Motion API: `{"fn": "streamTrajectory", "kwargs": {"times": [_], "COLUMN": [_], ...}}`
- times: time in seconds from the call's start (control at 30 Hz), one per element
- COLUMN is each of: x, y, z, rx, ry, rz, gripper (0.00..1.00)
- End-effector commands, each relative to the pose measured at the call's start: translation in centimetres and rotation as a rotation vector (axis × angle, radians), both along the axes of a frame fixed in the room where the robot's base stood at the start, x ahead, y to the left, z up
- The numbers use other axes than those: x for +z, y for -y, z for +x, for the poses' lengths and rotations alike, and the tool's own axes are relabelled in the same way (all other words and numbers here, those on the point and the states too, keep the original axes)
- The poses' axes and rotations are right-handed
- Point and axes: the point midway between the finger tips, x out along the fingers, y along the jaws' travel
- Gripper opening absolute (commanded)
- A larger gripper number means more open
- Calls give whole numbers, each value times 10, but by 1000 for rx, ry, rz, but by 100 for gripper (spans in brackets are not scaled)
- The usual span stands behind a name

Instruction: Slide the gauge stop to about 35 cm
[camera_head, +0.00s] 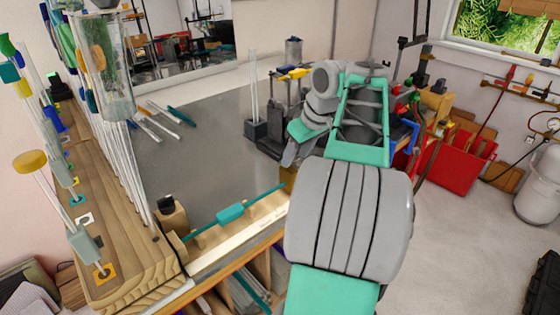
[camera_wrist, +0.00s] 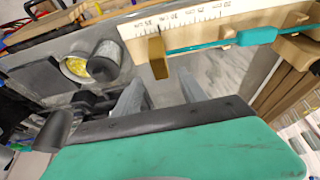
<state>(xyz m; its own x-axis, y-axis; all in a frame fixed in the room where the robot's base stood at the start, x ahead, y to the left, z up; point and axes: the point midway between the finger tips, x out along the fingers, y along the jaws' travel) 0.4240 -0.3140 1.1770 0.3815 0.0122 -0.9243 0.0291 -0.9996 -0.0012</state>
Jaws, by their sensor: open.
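The gauge is a pale ruler strip (camera_wrist: 205,22) with dark tick marks, across the top of the wrist view. It also runs along the bench's front edge in the head view (camera_head: 236,243). The gauge stop (camera_wrist: 157,55) is a brass-coloured block on the ruler's edge. In the head view my arm hides the fingers and most of the stop.
A teal rod with a thicker teal sleeve (camera_head: 230,213) lies along the ruler. A wooden rack (camera_head: 130,225) of upright glass rods stands at the left. Dark holders and tools stand behind my gripper. The grey bench top (camera_head: 205,160) is largely clear.

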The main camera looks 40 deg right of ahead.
Motion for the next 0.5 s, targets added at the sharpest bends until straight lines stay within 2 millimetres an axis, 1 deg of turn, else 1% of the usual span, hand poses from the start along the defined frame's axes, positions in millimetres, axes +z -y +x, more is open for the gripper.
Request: {"fn": "streamTrajectory", "kwargs": {"times": [0.03,0.1,0.3,0.4,0.5], "x": [-10,-23,-54,-64,-66], "y": [-2,-1,-1,-1,-1], "z": [3,7,21,25,27], "rx": [3,0,-4,-3,-2], "ry": [-1,-2,-1,0,0], "rz": [2,2,1,0,-1], "gripper": [49,49,49,49,49]}}
